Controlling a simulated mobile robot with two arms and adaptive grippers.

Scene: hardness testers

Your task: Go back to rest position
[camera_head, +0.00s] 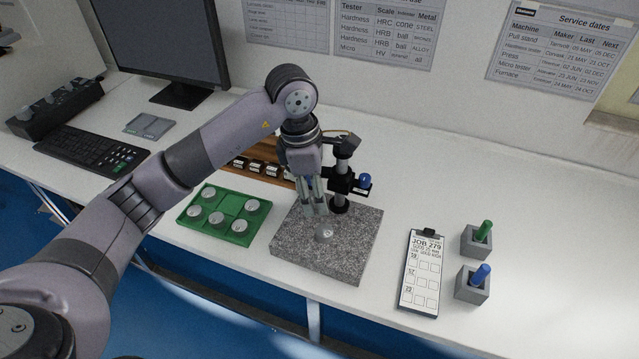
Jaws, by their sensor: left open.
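My left arm reaches in from the left across the table. My left gripper (316,208) points down over the grey granite block (345,262) and is open. A small round metal piece (325,233) sits on the granite just below the fingertips. I cannot tell whether the fingers touch it. A black stand with a blue knob (364,180) rises from the back of the granite, close beside the gripper. My right gripper is not in view.
A green tray (243,237) with several metal discs lies left of the granite. A wooden rack (268,170) stands behind it, partly hidden by my arm. To the right are a clipboard (421,285), a green-handled holder (476,241) and a blue-handled holder (472,285). The far right is clear.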

